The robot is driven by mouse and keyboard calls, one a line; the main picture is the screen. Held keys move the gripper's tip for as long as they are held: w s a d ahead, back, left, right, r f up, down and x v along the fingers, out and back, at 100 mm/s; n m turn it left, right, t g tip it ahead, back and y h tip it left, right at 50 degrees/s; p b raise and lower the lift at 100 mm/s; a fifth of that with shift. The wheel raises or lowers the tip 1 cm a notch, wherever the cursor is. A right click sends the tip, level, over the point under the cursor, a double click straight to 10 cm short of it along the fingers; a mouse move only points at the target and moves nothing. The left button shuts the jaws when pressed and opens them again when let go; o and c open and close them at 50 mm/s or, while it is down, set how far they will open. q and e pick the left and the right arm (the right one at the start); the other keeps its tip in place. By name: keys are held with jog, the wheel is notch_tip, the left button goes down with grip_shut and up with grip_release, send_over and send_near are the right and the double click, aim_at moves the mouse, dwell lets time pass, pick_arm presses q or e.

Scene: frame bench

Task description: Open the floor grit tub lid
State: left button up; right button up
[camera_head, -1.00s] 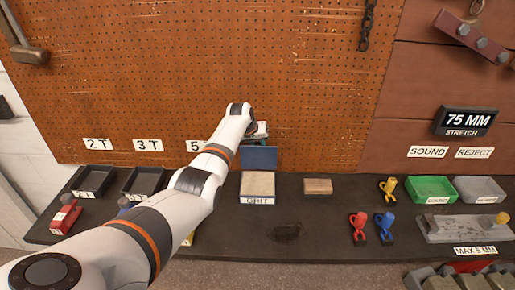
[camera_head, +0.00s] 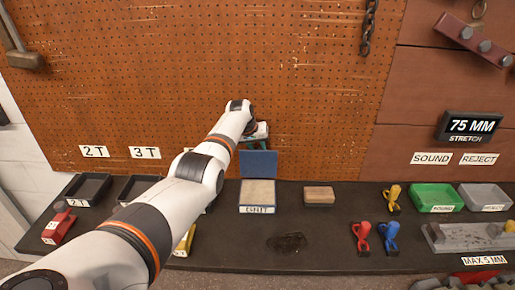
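The grit tub (camera_head: 257,193) stands on the dark bench, with a white GRIT label on its front and pale grit inside. Its blue lid (camera_head: 258,164) stands upright at the tub's back edge, so the tub is open. My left arm reaches in from the lower left, and my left gripper (camera_head: 256,141) is just behind and above the lid. The fingers are mostly hidden by the wrist and the lid. I cannot tell whether they are open or touch the lid. My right gripper is not in view.
A wooden block (camera_head: 319,196) lies right of the tub. Yellow (camera_head: 392,197), red (camera_head: 361,237) and blue (camera_head: 389,237) clamp-like tools stand farther right, near the green tray (camera_head: 436,197) and grey tray (camera_head: 484,196). A dark patch (camera_head: 288,242) marks the clear bench in front.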

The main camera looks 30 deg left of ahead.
pick_arm(q)
jog(key=shift+o, duration=1.1)
jog(key=shift+f, duration=0.1)
jog(key=shift+s+r+p, duration=0.3)
jog(key=shift+r+p, duration=0.25)
jog(key=shift+r, duration=0.1)
jog(key=v, duration=1)
jog(key=shift+s+r, duration=0.2)
jog(key=shift+r, duration=0.1)
jog(key=shift+a, duration=0.1)
